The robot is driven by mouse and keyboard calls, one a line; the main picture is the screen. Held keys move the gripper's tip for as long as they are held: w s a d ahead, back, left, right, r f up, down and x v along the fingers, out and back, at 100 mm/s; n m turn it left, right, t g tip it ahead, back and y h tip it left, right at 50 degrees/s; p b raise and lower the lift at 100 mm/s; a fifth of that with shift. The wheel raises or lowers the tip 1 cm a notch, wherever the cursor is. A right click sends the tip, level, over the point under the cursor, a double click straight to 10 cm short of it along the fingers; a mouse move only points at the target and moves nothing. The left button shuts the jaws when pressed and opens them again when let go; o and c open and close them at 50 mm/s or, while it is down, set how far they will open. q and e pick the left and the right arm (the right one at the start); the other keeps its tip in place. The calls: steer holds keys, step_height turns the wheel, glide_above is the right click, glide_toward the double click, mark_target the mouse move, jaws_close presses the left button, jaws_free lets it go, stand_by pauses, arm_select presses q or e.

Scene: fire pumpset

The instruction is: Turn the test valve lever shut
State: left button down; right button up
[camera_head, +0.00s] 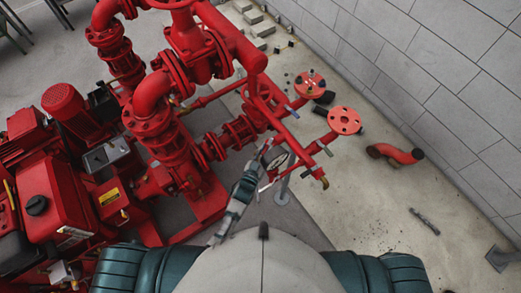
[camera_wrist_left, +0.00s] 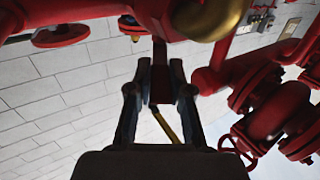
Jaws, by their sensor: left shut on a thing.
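My left gripper (camera_wrist_left: 160,84) is shut on a dark red bar (camera_wrist_left: 159,60), which looks like the test valve lever; its fingers lie on either side of the bar. A brass fitting (camera_wrist_left: 208,16) sits close above the gripper in the wrist view. My right gripper is not in view.
Red pump pipework (camera_head: 172,135) and a red engine (camera_head: 62,195) fill the left. Two flanged outlets (camera_head: 345,121) stand to the right. A loose red elbow (camera_head: 397,154) lies on open floor near the block wall (camera_head: 440,70). A handwheel (camera_wrist_left: 236,150) shows low right in the wrist view.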

arm_select(q)
steer(key=shift+w+r, duration=0.2)
steer(key=shift+r, duration=0.25)
steer(key=c, duration=1.2)
jaws_free()
steer(key=shift+o, duration=0.7)
steer(key=shift+d+f, duration=0.1)
steer(key=shift+f, duration=0.05)
steer(key=shift+s+f, duration=0.15)
steer(key=v, duration=1.1)
steer(key=shift+s, duration=0.4)
steer(key=shift+f, duration=0.1)
